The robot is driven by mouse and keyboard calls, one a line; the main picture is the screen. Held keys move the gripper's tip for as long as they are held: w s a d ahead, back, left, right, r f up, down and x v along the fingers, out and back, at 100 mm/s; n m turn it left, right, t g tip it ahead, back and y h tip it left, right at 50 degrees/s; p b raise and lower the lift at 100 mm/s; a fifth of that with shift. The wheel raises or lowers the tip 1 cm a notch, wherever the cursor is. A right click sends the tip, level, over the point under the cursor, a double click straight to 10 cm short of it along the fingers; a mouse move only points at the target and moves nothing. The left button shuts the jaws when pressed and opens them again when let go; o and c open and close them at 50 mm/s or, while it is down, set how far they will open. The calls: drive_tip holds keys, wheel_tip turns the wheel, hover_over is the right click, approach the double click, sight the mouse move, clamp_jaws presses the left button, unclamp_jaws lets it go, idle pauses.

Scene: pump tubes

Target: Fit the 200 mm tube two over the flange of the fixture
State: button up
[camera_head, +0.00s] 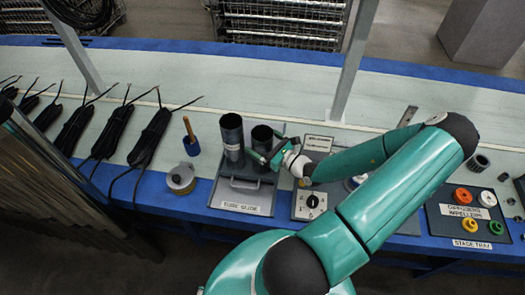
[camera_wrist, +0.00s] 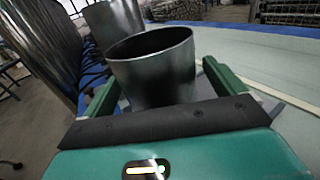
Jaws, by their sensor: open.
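Two dark, open-topped metal tubes stand upright on a grey tray at the bench's front edge (camera_head: 244,197). The left tube (camera_head: 232,132) also shows farther back in the wrist view (camera_wrist: 112,24). The right tube (camera_head: 262,133) stands between the green fingers of my gripper (camera_head: 268,150). In the wrist view this tube (camera_wrist: 155,78) has a finger on each side, and the fingers are open. Its lower end is hidden behind my gripper. Which tube is tube two I cannot tell. I cannot make out the fixture's flange; my arm covers part of the bench.
A panel with a black knob (camera_head: 311,201) lies right of the tray. A blue pot with a wooden handle (camera_head: 191,140) and a round tin (camera_head: 181,178) stand left. Several black cable bundles (camera_head: 112,128) lie farther left. A parts tray (camera_head: 470,212) is at right.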

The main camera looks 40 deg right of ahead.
drive_tip(key=shift+w, duration=0.15)
drive_tip(key=shift+c, duration=0.4)
drive_tip(key=c, duration=1.7)
drive_tip(key=shift+r, duration=0.1)
